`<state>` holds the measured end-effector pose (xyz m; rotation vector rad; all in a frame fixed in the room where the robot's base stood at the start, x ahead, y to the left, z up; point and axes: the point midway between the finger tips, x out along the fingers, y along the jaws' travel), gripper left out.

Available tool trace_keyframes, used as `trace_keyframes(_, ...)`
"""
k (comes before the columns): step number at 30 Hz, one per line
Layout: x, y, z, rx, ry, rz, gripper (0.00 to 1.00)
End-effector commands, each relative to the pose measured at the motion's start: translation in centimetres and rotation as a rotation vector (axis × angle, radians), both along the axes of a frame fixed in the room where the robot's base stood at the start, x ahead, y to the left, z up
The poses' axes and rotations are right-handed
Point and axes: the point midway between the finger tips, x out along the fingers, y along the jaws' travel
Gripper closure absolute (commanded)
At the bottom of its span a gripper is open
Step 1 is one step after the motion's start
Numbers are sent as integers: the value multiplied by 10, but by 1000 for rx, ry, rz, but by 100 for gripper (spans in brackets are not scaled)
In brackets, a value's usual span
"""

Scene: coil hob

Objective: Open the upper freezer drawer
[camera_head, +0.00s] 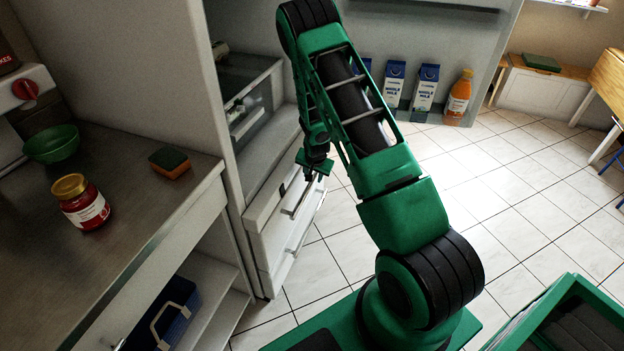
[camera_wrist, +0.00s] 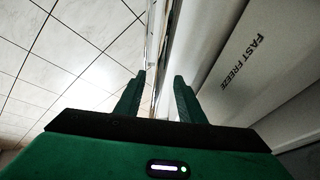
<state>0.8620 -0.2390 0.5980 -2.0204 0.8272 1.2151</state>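The white upper freezer drawer (camera_head: 266,207) is at the bottom of the open fridge, left of my arm in the head view. Its bar handle (camera_head: 301,197) runs along the front. My gripper (camera_head: 309,178) is at this drawer's front, close to the handle, and partly hidden by its own wrist. In the wrist view my gripper (camera_wrist: 158,80) has its two green fingers apart, with a narrow pale strip of the drawer front showing between them. I cannot tell whether they touch the handle. A white front marked "FAST FREEZE" (camera_wrist: 252,60) lies right of the fingers.
The lower drawer (camera_head: 285,256) sits below. The open fridge door (camera_head: 470,60) holds milk cartons (camera_head: 425,90) and an orange bottle (camera_head: 459,97). A counter (camera_head: 130,205) with a red jar (camera_head: 80,201), sponge (camera_head: 170,162) and green bowl (camera_head: 51,143) is at left. Tiled floor (camera_head: 500,185) is clear at right.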

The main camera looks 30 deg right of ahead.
Motion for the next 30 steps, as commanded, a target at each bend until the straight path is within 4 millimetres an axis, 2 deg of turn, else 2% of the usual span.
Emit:
trace_keyframes(6, 7, -4, -19, -1, 1, 0, 64)
trace_keyframes(17, 10, -5, -23, 0, 0, 0, 64)
trace_keyframes(18, 10, -5, -22, 0, 0, 0, 67)
trace_keyframes(22, 10, -5, -22, 0, 0, 0, 98)
trace_keyframes(30, 9, -3, -22, 1, 0, 4, 100)
